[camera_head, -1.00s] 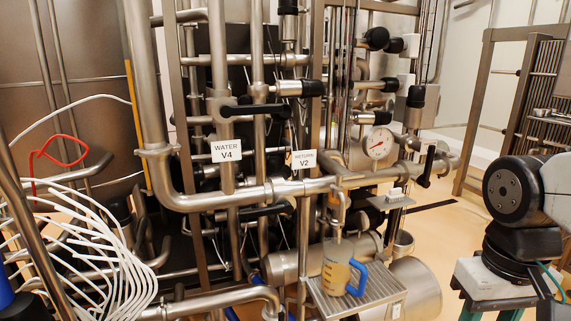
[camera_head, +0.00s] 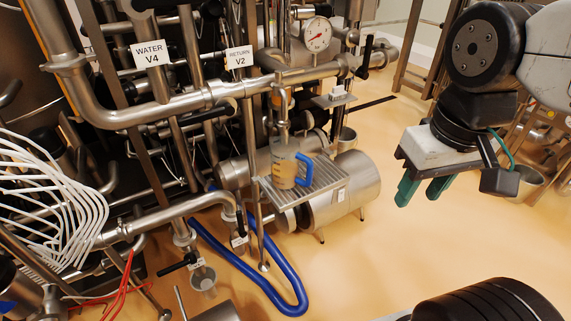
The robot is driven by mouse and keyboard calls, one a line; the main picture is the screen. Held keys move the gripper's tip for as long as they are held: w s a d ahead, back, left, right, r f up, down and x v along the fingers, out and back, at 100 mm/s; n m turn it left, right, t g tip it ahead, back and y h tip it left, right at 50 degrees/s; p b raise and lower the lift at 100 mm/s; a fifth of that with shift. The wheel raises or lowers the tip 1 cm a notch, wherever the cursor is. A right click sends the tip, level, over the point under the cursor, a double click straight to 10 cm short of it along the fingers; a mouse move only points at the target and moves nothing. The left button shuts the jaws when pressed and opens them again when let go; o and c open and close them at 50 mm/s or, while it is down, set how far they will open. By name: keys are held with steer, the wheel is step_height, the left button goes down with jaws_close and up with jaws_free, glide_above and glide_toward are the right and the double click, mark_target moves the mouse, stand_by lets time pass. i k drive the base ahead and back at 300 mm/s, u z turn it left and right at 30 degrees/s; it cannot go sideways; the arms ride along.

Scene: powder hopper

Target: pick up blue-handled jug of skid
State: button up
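The clear jug with a blue handle (camera_head: 284,167) stands upright on a small ribbed metal shelf (camera_head: 318,183) under a spout. It holds a tan content, and its handle faces right. My gripper (camera_head: 424,190) hangs to the right of the jug, well apart from it. Its two green fingers point down and are spread with a gap between them. Nothing shows between them.
Steel pipes with the labels WATER V4 (camera_head: 152,54) and RETURN V2 (camera_head: 240,60) fill the left and back. A steel cylinder (camera_head: 345,190) lies below the shelf. A blue hose (camera_head: 290,297) loops on the floor.

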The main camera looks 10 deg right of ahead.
mark_target(286, 156)
steer(key=k, duration=1)
steer(key=z, duration=1.35)
steer(key=i, duration=0.85)
steer(key=u, duration=1.5)
steer(key=i, duration=0.5)
steer(key=z, duration=0.1)
